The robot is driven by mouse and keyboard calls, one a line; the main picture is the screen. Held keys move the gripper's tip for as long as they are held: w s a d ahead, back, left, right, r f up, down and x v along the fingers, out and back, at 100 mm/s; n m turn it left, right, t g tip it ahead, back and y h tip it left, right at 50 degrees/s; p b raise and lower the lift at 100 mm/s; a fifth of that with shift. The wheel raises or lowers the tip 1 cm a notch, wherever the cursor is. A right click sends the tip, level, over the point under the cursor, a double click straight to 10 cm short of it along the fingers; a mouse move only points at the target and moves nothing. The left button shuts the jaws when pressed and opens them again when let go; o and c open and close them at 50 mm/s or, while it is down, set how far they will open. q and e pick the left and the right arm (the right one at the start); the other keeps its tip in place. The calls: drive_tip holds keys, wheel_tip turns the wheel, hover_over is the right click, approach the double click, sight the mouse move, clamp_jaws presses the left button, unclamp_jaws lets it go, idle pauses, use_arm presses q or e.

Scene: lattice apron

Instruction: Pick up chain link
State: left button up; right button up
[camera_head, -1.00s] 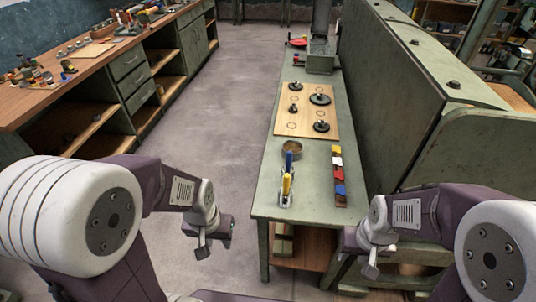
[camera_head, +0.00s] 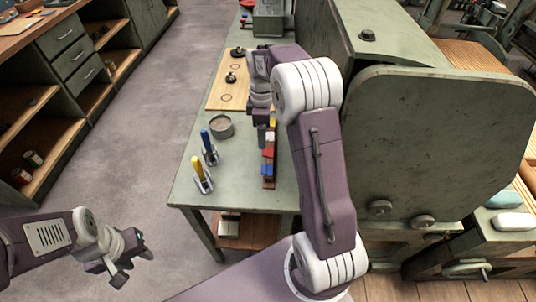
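I cannot make out a chain link for certain; it is too small to tell or hidden. A round tin (camera_head: 221,126) stands on the green bench (camera_head: 186,187), its contents unclear. A narrow rack (camera_head: 268,183) with red, blue, white and yellow blocks lies to its right. My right gripper (camera_head: 262,120) is over the far end of this rack; its fingers are mostly hidden by my own arm, so its grip is unclear. My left gripper (camera_head: 128,262) hangs at lower left, clear of the bench, open and empty, its fingers apart.
A wooden board (camera_head: 226,98) with dark round pieces lies beyond the tin. A blue-handled tool (camera_head: 206,141) and a yellow-handled tool (camera_head: 198,168) stand in holders near the bench's left edge. A large green machine housing (camera_head: 435,150) blocks the right side. The floor at left is clear.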

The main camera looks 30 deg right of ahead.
sight(268, 154)
wheel_tip(268, 154, down, 3)
drive_tip(key=shift+r, duration=0.1)
drive_tip(key=shift+w+a+f, duration=0.1)
drive_tip(key=shift+a+f, duration=0.05)
drive_tip(key=shift+f, duration=0.3)
drive_tip(key=f, duration=0.2)
drive_tip(key=f+b, duration=0.1)
drive_tip(key=f, duration=0.2)
drive_tip(key=shift+w+d+f, duration=0.1)
drive_tip(key=shift+w+d, duration=0.1)
clamp_jaws()
